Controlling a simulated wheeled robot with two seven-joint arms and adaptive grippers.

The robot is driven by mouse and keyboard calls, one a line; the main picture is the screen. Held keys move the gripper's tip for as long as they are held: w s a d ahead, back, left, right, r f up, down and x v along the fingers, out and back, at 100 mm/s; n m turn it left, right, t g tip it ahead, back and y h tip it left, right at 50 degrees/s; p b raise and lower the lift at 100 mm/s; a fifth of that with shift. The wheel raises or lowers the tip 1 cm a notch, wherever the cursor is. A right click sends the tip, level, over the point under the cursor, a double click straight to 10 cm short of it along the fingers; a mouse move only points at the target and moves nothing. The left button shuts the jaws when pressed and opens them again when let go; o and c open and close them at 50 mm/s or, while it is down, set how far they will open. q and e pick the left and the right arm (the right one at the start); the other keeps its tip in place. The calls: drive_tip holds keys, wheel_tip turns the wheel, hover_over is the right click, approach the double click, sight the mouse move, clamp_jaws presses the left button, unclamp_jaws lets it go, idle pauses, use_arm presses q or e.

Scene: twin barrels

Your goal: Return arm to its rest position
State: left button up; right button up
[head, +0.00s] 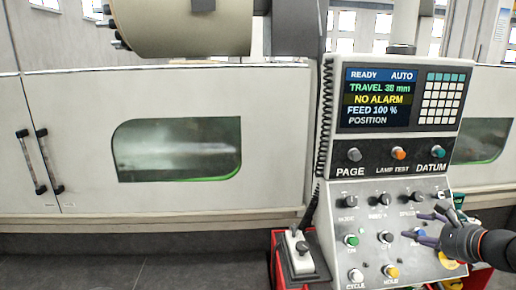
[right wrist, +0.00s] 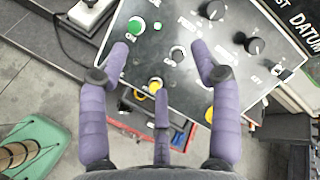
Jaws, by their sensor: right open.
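My right gripper (head: 424,224) comes in from the right in the head view, in front of the lower right of the control panel (head: 337,262). Its purple fingers are spread and hold nothing. In the right wrist view the open gripper (right wrist: 160,58) is over the panel's button face, with a green button (right wrist: 136,25) and a yellow button (right wrist: 155,86) near the fingers. I cannot tell whether a fingertip touches the panel. My left gripper is not in view.
The panel screen (head: 376,99) reads READY, AUTO, TRAVEL 38 mm and NO ALARM. A pale machine cabinet (head: 270,150) with a window stands to the left.

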drive_tip(key=s+a+f+n+g+b, duration=0.15)
drive_tip(key=a+f+b, duration=0.25)
drive_tip(key=f, duration=1.3)
drive_tip(key=a+f+n+g+b, duration=0.3)
drive_tip(key=a+f+b, duration=0.15)
drive_tip(key=f, duration=1.25)
drive_tip(key=s+a+f+n+g+b, duration=0.1)
drive_tip(key=a+f+n+g+b, duration=0.25)
drive_tip(key=f, duration=1.35)
use_arm(q)
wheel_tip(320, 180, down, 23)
drive_tip(key=b, duration=1.1)
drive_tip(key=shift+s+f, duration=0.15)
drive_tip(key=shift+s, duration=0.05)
use_arm(e)
drive_tip(key=s+a+f+n+g, duration=0.1)
drive_tip(key=s+a+f+n, duration=0.2)
drive_tip(key=s+a+f, duration=0.3)
drive_tip(key=s+a+f+n+g, duration=0.1)
drive_tip(key=s+a+f+n, duration=0.3)
drive_tip(key=f, duration=1)
drive_tip(key=s+a+f+n+g, duration=0.1)
drive_tip(key=s+a+f+n, duration=0.2)
drive_tip(key=s+a+f, duration=0.6)
drive_tip(key=s+f, duration=0.1)
drive_tip(key=s, duration=0.2)
drive_tip(key=shift+f+n+g, duration=0.2)
drive_tip(key=shift+n+g, duration=0.1)
drive_tip(key=shift+g, duration=0.1)
